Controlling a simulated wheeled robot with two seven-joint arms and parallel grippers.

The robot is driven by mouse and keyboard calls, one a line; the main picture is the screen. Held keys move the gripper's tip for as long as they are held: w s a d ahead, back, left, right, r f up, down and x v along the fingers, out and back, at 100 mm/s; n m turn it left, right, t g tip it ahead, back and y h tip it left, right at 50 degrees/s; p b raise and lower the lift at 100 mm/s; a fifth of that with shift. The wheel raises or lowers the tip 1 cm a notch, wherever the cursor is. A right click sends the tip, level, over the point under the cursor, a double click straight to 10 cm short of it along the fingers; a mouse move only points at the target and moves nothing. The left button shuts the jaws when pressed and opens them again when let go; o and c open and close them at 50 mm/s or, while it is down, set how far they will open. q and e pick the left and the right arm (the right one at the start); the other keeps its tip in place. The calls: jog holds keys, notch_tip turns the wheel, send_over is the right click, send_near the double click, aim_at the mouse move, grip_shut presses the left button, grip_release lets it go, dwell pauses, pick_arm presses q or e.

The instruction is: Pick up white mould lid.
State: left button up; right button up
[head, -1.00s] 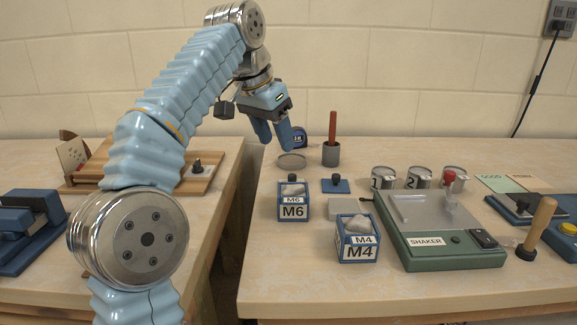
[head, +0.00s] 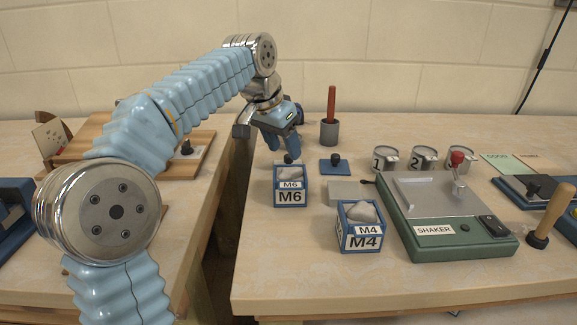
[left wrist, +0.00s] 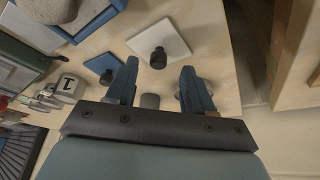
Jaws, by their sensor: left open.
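The white mould lid (left wrist: 172,38) is a pale square plate with a dark upright knob. It lies flat on the table in the left wrist view, ahead of my fingers. My left gripper (head: 283,150) is open and empty, pointing down just behind that box. In the left wrist view its two fingers (left wrist: 157,84) are spread apart, with the knob ahead of the gap. My right gripper is not in view.
A blue lid with a dark knob (head: 332,166) lies right of the gripper. The M4 box (head: 360,238), green shaker (head: 455,240), numbered tins (head: 385,160) and a grey cup with a red rod (head: 329,133) stand further right. A gap separates the tables on the left.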

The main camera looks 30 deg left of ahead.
aim_at(288, 156)
pick_arm(q)
jog(key=shift+x, duration=1.55)
jog(key=shift+d, duration=0.1)
grip_shut()
